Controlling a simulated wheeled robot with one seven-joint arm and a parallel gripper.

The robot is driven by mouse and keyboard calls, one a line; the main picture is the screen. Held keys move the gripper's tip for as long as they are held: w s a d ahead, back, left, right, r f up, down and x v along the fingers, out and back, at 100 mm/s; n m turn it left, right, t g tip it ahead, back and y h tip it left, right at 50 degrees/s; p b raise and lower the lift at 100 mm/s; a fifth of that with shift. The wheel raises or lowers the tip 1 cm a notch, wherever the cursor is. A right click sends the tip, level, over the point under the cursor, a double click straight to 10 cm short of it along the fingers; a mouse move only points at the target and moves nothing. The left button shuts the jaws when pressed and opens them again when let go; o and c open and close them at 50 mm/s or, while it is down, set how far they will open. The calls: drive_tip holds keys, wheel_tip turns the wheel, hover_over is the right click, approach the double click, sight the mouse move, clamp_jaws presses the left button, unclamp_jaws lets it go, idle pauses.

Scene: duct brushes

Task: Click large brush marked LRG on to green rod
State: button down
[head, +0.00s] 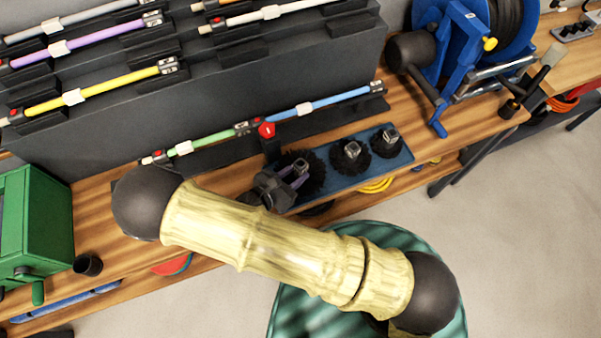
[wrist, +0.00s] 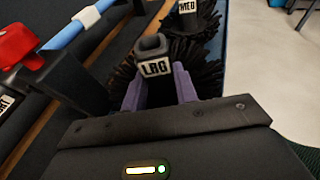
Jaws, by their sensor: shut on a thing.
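The large brush (head: 314,172) is black and bristly and sits at the left end of the blue mat. Its square socket with the white LRG label (wrist: 156,68) faces the wrist camera. My gripper (head: 291,172), with purple fingers, is shut on the socket of the large brush; the fingers also show on both sides of it in the wrist view (wrist: 158,92). The green rod (head: 212,141) lies on a dark rack along the back of the bench, left of the red clamp. My gripper's body hides part of the brush.
Two smaller black brushes, the one marked MED (head: 351,153) and another (head: 387,139), stand on the blue mat (head: 402,160). A red-topped clamp (head: 266,130) stands close behind my gripper. A blue rod (head: 325,103) lies right of it. A green machine (head: 35,225) stands at left.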

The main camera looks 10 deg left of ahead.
sight(296, 167)
drive_tip(key=shift+r+p, duration=1.8)
drive_tip(key=shift+r, duration=0.7)
drive_tip(key=shift+d+f, duration=0.1)
drive_tip(key=shift+d, duration=0.05)
